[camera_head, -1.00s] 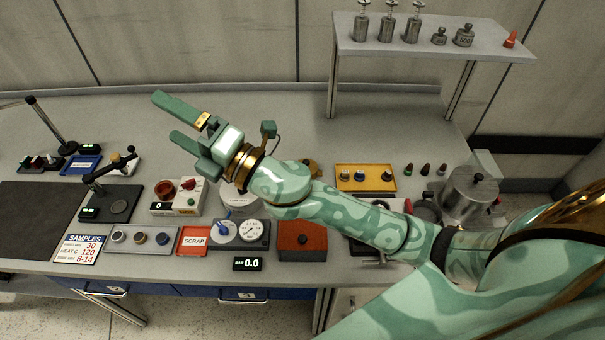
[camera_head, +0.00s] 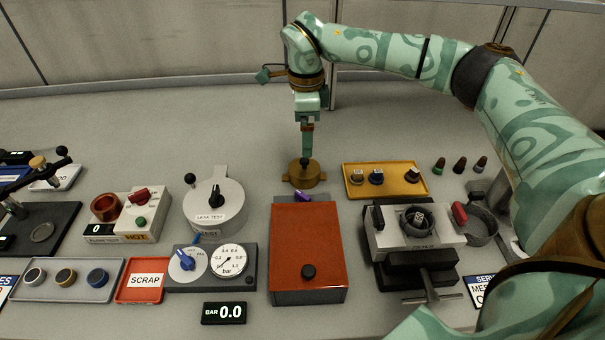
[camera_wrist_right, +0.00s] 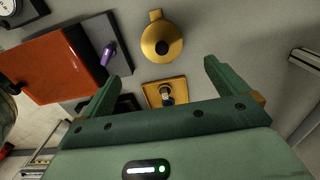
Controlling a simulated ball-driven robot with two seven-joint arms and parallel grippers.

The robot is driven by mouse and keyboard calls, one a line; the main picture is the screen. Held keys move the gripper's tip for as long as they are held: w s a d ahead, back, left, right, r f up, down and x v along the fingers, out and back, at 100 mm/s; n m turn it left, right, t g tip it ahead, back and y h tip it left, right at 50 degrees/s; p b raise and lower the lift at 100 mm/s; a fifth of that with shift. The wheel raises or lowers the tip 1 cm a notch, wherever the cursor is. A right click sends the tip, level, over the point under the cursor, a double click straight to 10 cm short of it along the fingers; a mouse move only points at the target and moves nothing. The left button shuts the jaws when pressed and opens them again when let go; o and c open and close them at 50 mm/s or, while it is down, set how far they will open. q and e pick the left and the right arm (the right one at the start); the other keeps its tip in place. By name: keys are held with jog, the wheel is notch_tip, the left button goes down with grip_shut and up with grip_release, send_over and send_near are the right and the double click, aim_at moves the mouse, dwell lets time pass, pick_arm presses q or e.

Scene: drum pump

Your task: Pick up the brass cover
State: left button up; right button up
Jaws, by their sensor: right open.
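The brass cover (camera_head: 304,180) is a round gold disc with a small side tab and a dark knob on top. It lies on the grey bench behind the orange-red box. In the right wrist view, the cover (camera_wrist_right: 161,42) shows whole, just beyond the gap between my fingers. My right gripper (camera_head: 306,148) points down over the cover, its fingertips near the knob in the head view. In the wrist view, the right gripper (camera_wrist_right: 163,72) is open with nothing between its fingers. I cannot tell the exact height above the knob. My left gripper is not in view.
The orange-red box (camera_head: 307,250) stands in front, with a purple handle (camera_wrist_right: 109,54) at its back. A yellow tray (camera_head: 384,192) with several small parts is close on the right. The leak test pot (camera_head: 214,205) is on the left. The bench behind is clear.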

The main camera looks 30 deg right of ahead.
aim_at(304, 167)
notch_tip(304, 167, down, 7)
jog(key=shift+f+b, duration=0.15)
jog(key=shift+b, duration=0.75)
jog(key=f, duration=0.1)
jog(key=f+b, duration=0.1)
jog(key=f, duration=0.1)
jog(key=f+b, duration=0.1)
jog(key=f, duration=0.1)
jog(key=shift+w+f, duration=0.2)
jog(key=shift+w, duration=0.1)
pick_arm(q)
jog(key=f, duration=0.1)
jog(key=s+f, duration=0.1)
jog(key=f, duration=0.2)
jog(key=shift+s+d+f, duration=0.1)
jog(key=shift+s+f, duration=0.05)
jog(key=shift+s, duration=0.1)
pick_arm(e)
jog(key=shift+r, duration=0.2)
jog(key=c, duration=1.2)
